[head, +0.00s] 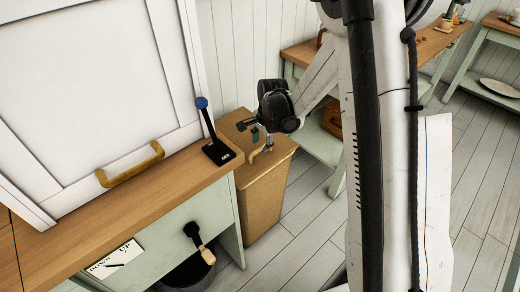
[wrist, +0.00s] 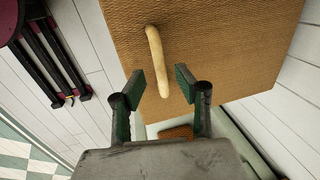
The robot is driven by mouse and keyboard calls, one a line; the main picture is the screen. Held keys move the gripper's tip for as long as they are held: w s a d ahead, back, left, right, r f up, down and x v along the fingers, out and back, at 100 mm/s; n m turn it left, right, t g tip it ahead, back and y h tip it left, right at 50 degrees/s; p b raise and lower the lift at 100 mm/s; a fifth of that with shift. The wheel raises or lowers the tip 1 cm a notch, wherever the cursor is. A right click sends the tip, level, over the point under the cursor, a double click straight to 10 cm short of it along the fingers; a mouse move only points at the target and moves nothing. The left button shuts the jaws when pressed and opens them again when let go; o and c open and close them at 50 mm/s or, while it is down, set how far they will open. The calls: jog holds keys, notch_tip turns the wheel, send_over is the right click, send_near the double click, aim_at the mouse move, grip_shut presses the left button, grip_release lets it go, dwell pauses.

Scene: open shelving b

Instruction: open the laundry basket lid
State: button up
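The laundry basket (head: 262,205) is a tall tan woven box on the floor, beside the wooden counter. Its lid (wrist: 225,45) fills much of the wrist view and looks shut. A pale curved handle (wrist: 155,55) is on the lid; it also shows in the head view (head: 256,156). My gripper (wrist: 161,86) is open, with its green finger pads either side of the handle's near end in the picture. I cannot tell whether they touch it or hover above. In the head view my gripper (head: 256,137) is over the lid, partly hidden by its own body.
The wooden counter (head: 150,215) and a black stand with a blue knob (head: 220,150) are left of the basket. A white panelled door (head: 80,90) stands on the counter. A wooden table (head: 300,52) is behind. Plank floor (head: 300,225) is clear in front.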

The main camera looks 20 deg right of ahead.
jog(key=shift+w+a+f, duration=0.1)
jog(key=shift+f, duration=0.6)
jog(key=shift+w+a+f, duration=0.1)
jog(key=shift+f, duration=0.6)
jog(key=shift+d, duration=0.1)
grip_shut()
